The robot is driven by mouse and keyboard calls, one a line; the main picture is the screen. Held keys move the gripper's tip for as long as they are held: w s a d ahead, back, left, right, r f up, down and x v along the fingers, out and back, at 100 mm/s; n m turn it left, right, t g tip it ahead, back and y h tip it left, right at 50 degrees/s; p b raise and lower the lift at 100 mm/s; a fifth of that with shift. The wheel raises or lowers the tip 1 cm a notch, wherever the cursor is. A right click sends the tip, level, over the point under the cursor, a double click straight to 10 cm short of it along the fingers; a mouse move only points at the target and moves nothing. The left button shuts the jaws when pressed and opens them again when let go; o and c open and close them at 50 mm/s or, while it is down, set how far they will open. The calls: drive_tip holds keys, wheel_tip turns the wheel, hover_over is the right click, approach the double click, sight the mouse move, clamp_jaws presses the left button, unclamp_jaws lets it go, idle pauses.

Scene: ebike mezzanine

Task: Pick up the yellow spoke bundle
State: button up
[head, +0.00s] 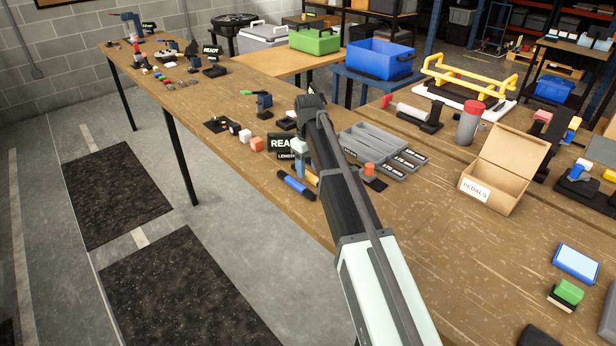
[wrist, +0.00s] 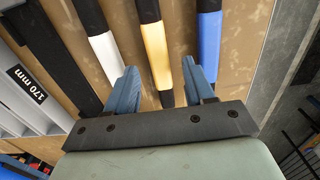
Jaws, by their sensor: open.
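The yellow spoke bundle (wrist: 155,50) has black ends and lies on the brown bench top in the wrist view. It runs up between the two blue fingers of my open gripper (wrist: 159,70), one finger to each side, with nothing held. A small part of the yellow bundle (head: 312,178) shows in the head view beside my arm, which hides the rest. The white bundle (wrist: 104,52) lies left of the yellow one, and the blue bundle (wrist: 209,48) lies right of it. The head view shows the blue bundle (head: 296,186) near the bench's front edge.
A grey sorting tray (wrist: 52,100) with a "170 mm" label lies left of the bundles; it also shows in the head view (head: 368,143). A READY sign (head: 284,143) stands close by. An open PEDALS carton (head: 490,196) stands to the right. The bench edge is just beyond the blue bundle.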

drive_tip(key=shift+f, duration=0.9)
drive_tip(key=shift+c, duration=0.3)
clamp_jaws()
